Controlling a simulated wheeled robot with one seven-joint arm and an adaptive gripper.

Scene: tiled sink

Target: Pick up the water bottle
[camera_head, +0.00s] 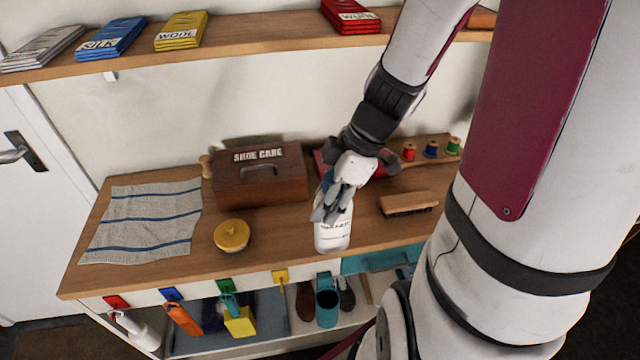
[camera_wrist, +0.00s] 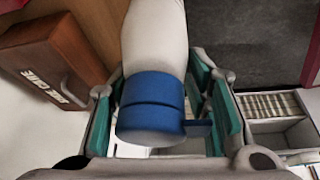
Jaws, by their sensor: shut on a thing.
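The water bottle (camera_head: 333,233) is white with some dark lettering on its side and stands upright or nearly so at the front part of the wooden counter. In the wrist view its white body (camera_wrist: 155,35) and blue cap (camera_wrist: 152,105) lie between the fingers. My gripper (camera_head: 332,200) comes down on the bottle from above and is shut on its upper part. In the wrist view my gripper (camera_wrist: 170,110) has a teal-padded finger on each side of the cap. The bottle's top is hidden by the fingers in the head view. I cannot tell whether its base touches the counter.
On the counter (camera_head: 285,235) are a brown shoe care box (camera_head: 262,175), a yellow round tin (camera_head: 231,236), a striped cloth (camera_head: 145,220), a brush (camera_head: 408,203) and thread spools (camera_head: 431,149). Shoes and tools sit below.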

